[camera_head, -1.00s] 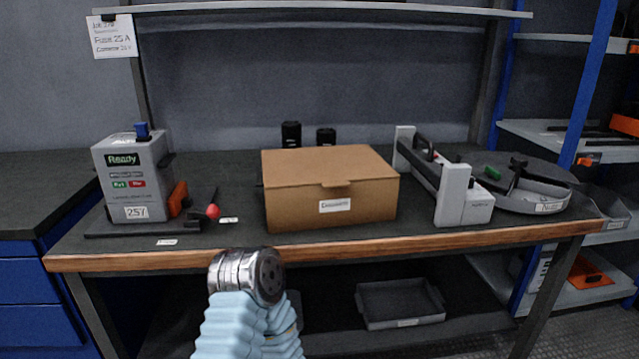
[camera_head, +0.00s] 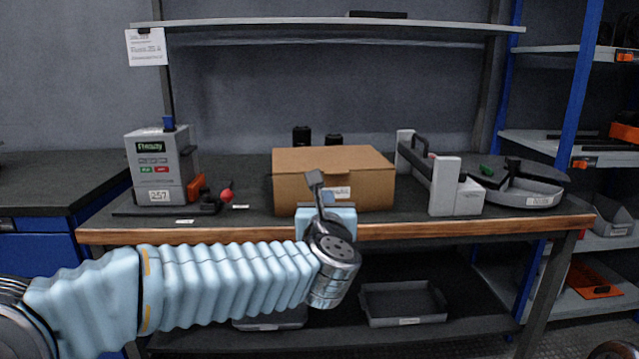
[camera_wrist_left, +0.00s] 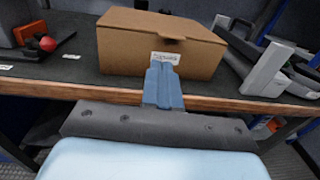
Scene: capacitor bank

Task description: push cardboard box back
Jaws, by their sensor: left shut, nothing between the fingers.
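The cardboard box (camera_head: 300,188) is closed and stands upright near the front edge of the workbench, with a white label on its front face. In the left wrist view the box (camera_wrist_left: 125,52) stands ahead of my gripper. My left gripper (camera_head: 316,184) is shut and empty, in front of the box and over the bench's front edge. In the left wrist view its closed fingers (camera_wrist_left: 162,82) point at the box front, just below the label. I cannot tell whether they touch it. My right gripper is not in view.
A grey device with a "Ready" display (camera_head: 158,165) stands left of the box. A grey fixture (camera_head: 443,186) and a round tray (camera_head: 530,196) stand to the right. Two black cylinders (camera_head: 302,137) stand behind the box. An overhead shelf (camera_head: 330,26) spans the bench.

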